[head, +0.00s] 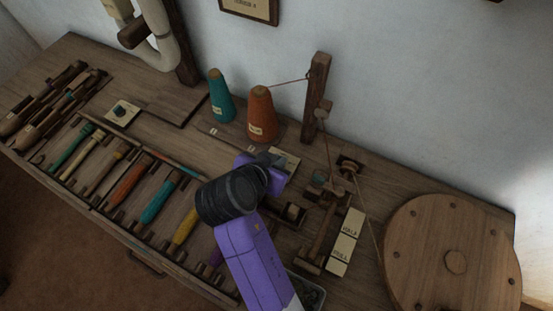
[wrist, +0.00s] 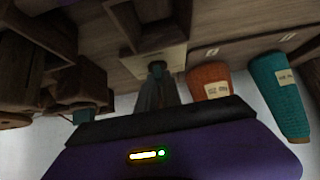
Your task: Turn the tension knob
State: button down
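I cannot pick out the tension knob with certainty. My gripper (head: 270,160) reaches over a small cream plate (head: 287,162) on the bench, just right of the orange cone's foot. In the wrist view, the grey fingers (wrist: 157,92) point at the same plate (wrist: 135,64). A small dark piece (wrist: 157,67) shows at their tips; it may be a knob, and I cannot tell whether they touch or grip it. The finger gap is not visible. A wooden thread stand (head: 316,95) rises to the right, with small fittings (head: 349,165) at its foot.
A teal cone (head: 220,96) and an orange cone (head: 262,116) stand behind my gripper. A rack of coloured bobbins (head: 160,200) fills the left front. A thread runs from the orange cone to the stand.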

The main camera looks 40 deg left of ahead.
jog(key=shift+d+p, duration=0.1)
jog(key=shift+p, duration=0.2)
jog(key=n+y+p, duration=0.1)
jog(key=n+p, duration=0.1)
jog(key=p, duration=0.1)
jog(key=shift+d+r+n+g+y, duration=0.2)
jog(key=shift+r+n+g+y, duration=0.1)
jog(key=shift+g+y, duration=0.1)
jog(key=n+y+p, duration=0.1)
jog(key=p, duration=0.1)
jog(key=n+g+y+p, duration=0.1)
jog(key=n, duration=0.1)
jog(key=shift+w+d+f+n+g+p, duration=0.1)
jog(key=shift+w+n+g+p, duration=0.1)
jog(key=shift+n+g+p, duration=0.15)
jog(key=shift+w+f+n+g+y+p, duration=0.15)
jog(key=shift+n+g+y+p, duration=0.3)
jog(key=shift+n+g+y, duration=0.6)
jog(key=shift+f+n+g+y, duration=0.15)
jog(key=shift+n+g, duration=0.25)
jog(key=shift+n, duration=0.45)
jog(key=shift+r+n+g+y, duration=0.1)
jog(key=shift+n+g, duration=0.3)
jog(key=shift+n, duration=0.45)
jog(key=shift+b, duration=0.3)
jog(key=c, duration=1.5)
grip_release()
